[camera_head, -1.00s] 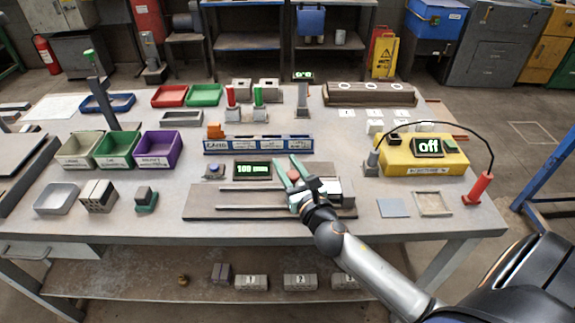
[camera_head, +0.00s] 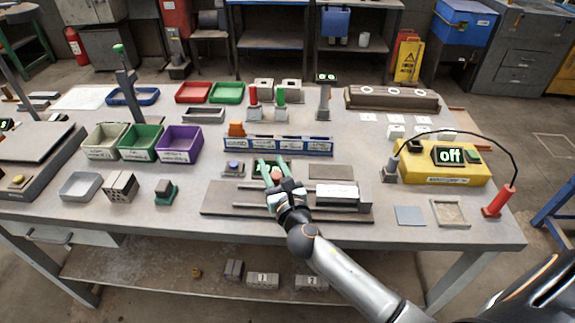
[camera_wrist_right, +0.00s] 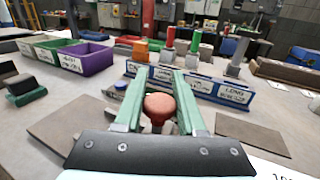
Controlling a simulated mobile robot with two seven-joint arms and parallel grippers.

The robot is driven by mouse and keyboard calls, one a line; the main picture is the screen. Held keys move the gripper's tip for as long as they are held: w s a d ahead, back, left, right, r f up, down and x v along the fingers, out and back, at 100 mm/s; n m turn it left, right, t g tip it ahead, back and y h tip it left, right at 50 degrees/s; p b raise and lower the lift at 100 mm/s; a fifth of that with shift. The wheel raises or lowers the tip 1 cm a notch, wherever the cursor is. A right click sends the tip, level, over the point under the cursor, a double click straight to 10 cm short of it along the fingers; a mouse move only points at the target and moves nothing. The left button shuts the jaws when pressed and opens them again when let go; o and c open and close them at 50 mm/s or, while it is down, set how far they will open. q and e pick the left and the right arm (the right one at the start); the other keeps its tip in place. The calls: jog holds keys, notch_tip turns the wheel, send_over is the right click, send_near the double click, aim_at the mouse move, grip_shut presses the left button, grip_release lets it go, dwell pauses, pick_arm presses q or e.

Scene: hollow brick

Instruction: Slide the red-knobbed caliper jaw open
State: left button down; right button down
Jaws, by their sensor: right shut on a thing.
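The caliper rig has a dark base plate (camera_head: 225,212) with rails at the front middle of the table. My right gripper (camera_head: 276,176) is over the rails, its fingers pointing away from me. The fingers (camera_wrist_right: 157,100) are shut around the red knob (camera_wrist_right: 160,104), which also shows between them in the head view (camera_head: 277,176). The jaw under the knob is mostly hidden by the gripper. A white-labelled block (camera_head: 337,192) sits on the rig to the right of the gripper, with a gap between. The fingers cover most of the green readout; its number cannot be read. My left gripper is not in view.
Green (camera_head: 140,143) and purple (camera_head: 180,141) bins stand at left. A yellow box reading "off" (camera_head: 440,172) with a cable is at right.

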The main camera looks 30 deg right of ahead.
jog(key=shift+c, duration=2.4)
grip_release()
jog(key=s, duration=0.4)
jog(key=s+a, duration=0.1)
jog(key=s, duration=0.3)
jog(key=s+a+b, duration=0.1)
jog(key=s, duration=0.3)
jog(key=shift+s, duration=0.2)
